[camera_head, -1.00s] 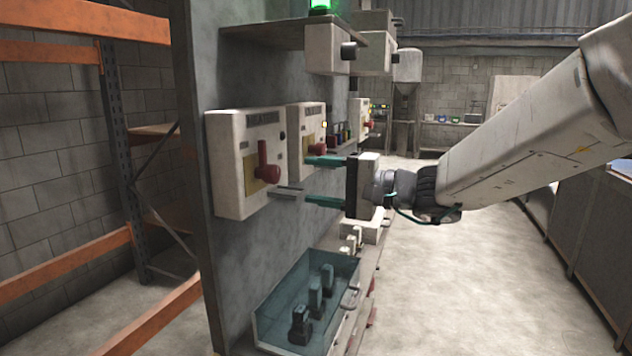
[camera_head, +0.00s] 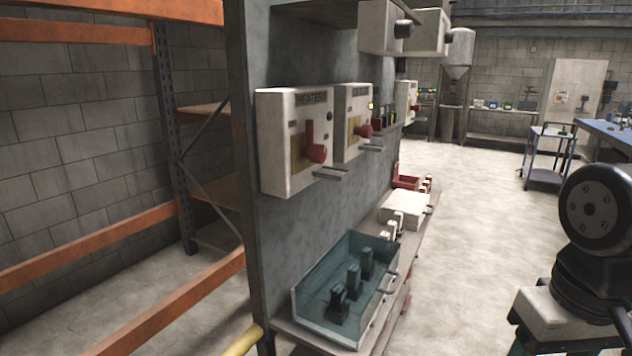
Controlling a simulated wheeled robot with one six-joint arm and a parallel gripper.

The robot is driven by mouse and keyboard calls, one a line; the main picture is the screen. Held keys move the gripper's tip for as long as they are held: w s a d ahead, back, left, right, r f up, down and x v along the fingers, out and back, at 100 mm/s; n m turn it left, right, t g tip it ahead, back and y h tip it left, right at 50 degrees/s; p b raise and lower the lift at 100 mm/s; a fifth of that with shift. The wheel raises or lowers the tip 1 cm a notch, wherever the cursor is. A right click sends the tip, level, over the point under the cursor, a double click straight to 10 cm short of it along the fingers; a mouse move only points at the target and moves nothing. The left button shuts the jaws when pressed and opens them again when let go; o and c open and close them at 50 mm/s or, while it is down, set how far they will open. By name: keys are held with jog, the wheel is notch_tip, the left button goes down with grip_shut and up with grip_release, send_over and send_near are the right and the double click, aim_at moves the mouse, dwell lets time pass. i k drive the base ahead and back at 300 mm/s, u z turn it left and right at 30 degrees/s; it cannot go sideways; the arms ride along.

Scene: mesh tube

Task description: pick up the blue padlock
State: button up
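I cannot make out a blue padlock for certain. A row of small dark and coloured items (camera_head: 385,118) on the upright panel is too small to identify. Several dark upright pieces (camera_head: 353,279) stand in a clear bluish tray (camera_head: 309,307) on the low ledge; their colour and kind are unclear.
Two pale switch boxes (camera_head: 293,140) with red handles stick out from the grey panel (camera_head: 258,228). A white box (camera_head: 405,208) and a red tray (camera_head: 406,183) stand farther along the ledge. Orange racking (camera_head: 120,227) is at left.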

aim_at(384, 117)
jog(key=z, duration=0.2)
jog(key=i, duration=0.25)
jog(key=z, duration=1.1)
jog(key=i, duration=1.4)
jog(key=u, duration=0.5)
jog(key=i, duration=0.8)
jog(key=u, duration=0.8)
